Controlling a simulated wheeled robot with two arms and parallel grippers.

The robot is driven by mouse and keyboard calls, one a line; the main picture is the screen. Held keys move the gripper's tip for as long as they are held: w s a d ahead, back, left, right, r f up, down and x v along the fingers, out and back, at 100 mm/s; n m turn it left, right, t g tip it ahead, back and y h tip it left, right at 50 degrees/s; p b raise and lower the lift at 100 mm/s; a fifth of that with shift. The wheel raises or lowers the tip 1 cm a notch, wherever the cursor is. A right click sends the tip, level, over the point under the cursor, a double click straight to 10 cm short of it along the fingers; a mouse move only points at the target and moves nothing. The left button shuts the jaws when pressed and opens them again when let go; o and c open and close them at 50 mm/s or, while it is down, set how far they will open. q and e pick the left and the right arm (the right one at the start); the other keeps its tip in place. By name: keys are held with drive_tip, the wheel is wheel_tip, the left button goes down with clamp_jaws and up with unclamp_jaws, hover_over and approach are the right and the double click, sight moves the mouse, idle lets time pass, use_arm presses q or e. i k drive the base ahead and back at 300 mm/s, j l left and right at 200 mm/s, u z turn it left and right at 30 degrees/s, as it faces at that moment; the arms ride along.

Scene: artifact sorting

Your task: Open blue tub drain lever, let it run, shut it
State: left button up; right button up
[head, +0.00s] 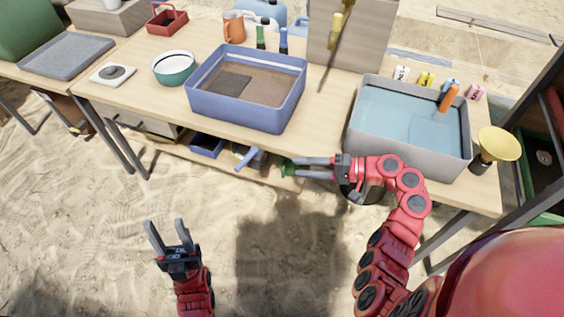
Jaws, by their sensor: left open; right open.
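The blue tub (203,103) stands on the table, with brown sediment and a dark flat patch inside. Below its front side, under the table edge, a light blue angled piece (247,157) shows; I cannot tell whether it is the drain lever or a pipe. My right gripper (296,168) is open, its fingers pointing left, in front of the table edge. A small green piece (287,168) shows at its fingertips; I cannot tell whether they touch. My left gripper (166,229) is open and empty over the sand, well away from the tub.
A grey tub of water (357,138) stands right of the blue tub, with an orange-handled tool (448,98) in it. A yellow funnel-like thing (498,143) is at the right end. A green-white bowl (174,68) stands left. A blue bin (207,145) sits below the table.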

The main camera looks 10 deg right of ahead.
sight(255, 150)
drive_tip(key=k, duration=1)
